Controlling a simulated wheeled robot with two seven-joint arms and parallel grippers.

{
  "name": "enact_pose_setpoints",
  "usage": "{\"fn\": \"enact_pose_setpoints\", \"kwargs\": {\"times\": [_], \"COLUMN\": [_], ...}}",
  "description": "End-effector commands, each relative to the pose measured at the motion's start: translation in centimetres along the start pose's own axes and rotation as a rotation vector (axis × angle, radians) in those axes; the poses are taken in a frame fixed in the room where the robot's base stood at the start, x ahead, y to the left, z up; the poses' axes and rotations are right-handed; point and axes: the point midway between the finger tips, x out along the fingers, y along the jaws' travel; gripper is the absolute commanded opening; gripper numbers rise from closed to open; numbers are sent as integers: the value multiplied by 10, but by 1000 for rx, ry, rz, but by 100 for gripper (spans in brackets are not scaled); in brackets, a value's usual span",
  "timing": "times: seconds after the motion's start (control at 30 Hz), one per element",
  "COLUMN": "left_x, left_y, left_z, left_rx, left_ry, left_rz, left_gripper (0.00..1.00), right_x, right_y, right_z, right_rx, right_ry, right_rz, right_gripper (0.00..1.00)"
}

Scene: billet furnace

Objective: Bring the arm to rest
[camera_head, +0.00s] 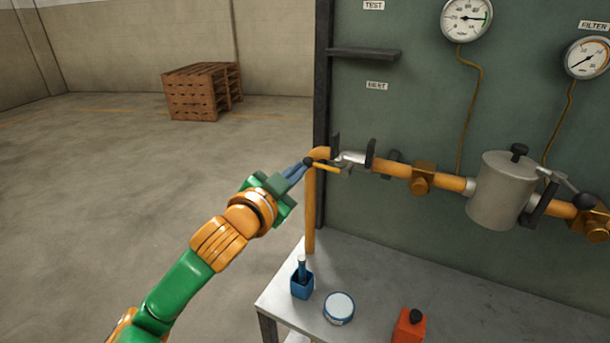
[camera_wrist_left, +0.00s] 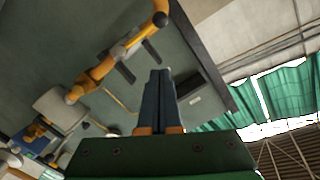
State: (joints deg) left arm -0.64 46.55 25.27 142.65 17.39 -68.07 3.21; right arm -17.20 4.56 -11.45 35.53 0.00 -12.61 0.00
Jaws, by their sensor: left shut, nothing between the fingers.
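My left arm (camera_head: 185,280), green and orange, reaches in from the lower left in the head view. Its gripper (camera_head: 298,170) is shut and empty, with its blue fingers pointing up and right at the bend of the orange pipe (camera_head: 311,205). In the head view the tips overlap a black knob (camera_head: 308,161) at the pipe's left end; I cannot tell from there whether they touch. In the left wrist view the closed fingers (camera_wrist_left: 160,75) stand apart from the knob (camera_wrist_left: 162,19). My right gripper is not in view.
A green panel (camera_head: 400,110) carries gauges (camera_head: 466,18), the pipe and a grey filter housing (camera_head: 502,190). Pallets (camera_head: 195,95) stand behind; the floor at left is clear.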

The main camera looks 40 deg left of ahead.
Motion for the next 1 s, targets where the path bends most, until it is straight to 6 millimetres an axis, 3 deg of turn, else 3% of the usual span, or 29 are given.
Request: {"fn": "enact_pose_setpoints", "kwargs": {"times": [0.17, 0.23, 0.37, 0.4, 0.5, 0.6, 0.8, 1.0], "left_x": [-3, -2, -21, -34, -75, -121, -211, -200], "left_y": [4, 22, 99, 124, 179, 223, 292, 340], "left_z": [5, 28, 113, 138, 184, 214, 244, 322], "left_rx": [-3, -18, -66, -79, -107, -132, -175, -147], "left_ry": [-15, -83, -350, -437, -625, -782, -1041, -1082], "left_rz": [9, 49, 208, 261, 382, 488, 671, 682], "left_gripper": [0, 0, 0, 0, 0, 0, 0, 0], "right_x": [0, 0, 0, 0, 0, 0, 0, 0], "right_y": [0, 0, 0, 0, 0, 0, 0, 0], "right_z": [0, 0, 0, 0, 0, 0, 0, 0], "right_rx": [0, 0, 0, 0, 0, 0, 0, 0], "right_ry": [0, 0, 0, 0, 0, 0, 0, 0], "right_rz": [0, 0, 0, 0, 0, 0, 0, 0], "right_gripper": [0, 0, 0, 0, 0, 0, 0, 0]}}
